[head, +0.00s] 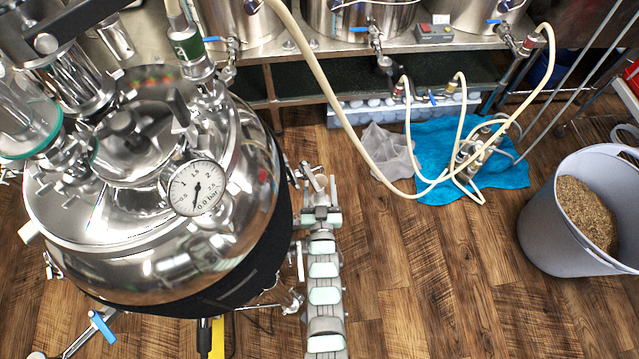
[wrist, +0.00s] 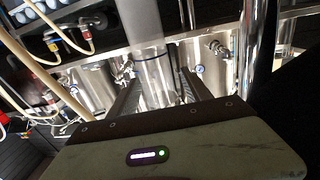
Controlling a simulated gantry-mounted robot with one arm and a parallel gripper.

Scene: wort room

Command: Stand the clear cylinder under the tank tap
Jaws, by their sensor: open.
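A clear cylinder (wrist: 146,35) with a thin blue ring shows in the wrist view, rising from between my fingers to the top edge. My gripper (wrist: 160,76) is open, with one finger on each side of the cylinder's lower part in that picture; I cannot tell whether either touches it. In the head view my gripper (head: 317,184) is beside the right side of the big steel tank (head: 190,262). I cannot make out the cylinder there. A steel tap (head: 292,301) shows low on the tank's right side; another valve with a blue handle (head: 102,326) shows at lower left.
A pressure gauge (head: 196,187) is on the tank. A pale hose (head: 347,126) hangs to a blue cloth (head: 433,150) on the floor. A grey bin (head: 552,232) of grain stands at right. Steel kettles line the back bench. The wooden floor (head: 440,265) is clear between arm and bin.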

